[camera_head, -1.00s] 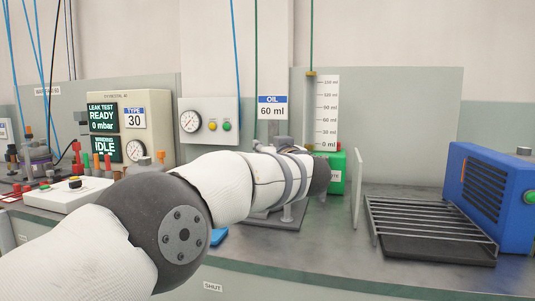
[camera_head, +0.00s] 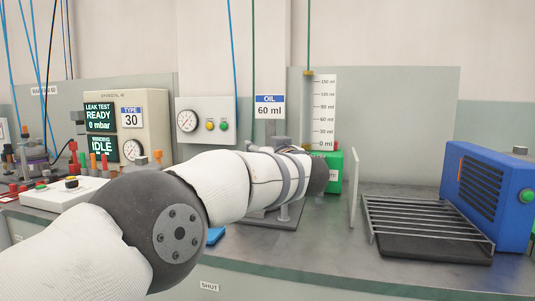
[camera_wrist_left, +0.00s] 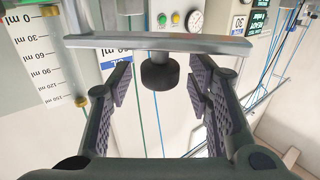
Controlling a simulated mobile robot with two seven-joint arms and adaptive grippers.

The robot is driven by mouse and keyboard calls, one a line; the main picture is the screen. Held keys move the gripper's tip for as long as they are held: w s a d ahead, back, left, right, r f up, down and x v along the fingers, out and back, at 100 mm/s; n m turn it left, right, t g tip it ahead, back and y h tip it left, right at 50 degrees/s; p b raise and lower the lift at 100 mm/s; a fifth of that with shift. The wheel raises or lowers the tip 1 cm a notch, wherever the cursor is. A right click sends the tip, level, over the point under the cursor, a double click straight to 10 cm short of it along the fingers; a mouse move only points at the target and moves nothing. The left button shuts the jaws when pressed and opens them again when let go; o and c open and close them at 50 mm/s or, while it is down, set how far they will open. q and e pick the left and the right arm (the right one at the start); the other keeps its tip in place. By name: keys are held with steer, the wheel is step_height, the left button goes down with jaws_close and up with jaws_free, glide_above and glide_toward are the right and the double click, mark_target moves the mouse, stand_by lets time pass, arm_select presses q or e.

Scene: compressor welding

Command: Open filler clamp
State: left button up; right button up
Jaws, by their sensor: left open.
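In the left wrist view, which is upside down, my left gripper (camera_wrist_left: 160,92) is open. Its two ridged finger pads stand to either side of a round black knob (camera_wrist_left: 160,73). The knob is attached to a flat grey bar (camera_wrist_left: 150,43), which looks like part of the filler clamp. I see gaps between the knob and both pads. In the head view my left arm reaches across the bench and hides the gripper and most of the clamp. A grey base plate with a post (camera_head: 283,213) shows below the arm. My right gripper is not in view.
A green box (camera_head: 335,173) and a clear upright panel (camera_head: 354,190) stand just right of my arm. Farther right are a wire rack (camera_head: 425,222) and a blue heater-like unit (camera_head: 490,195). A white control box (camera_head: 65,193) lies left. The bench front edge is clear.

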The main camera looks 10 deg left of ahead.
arm_select(q)
steer(key=v, duration=1.1)
steer(key=shift+s+d, duration=0.15)
steer(key=shift+s, duration=0.2)
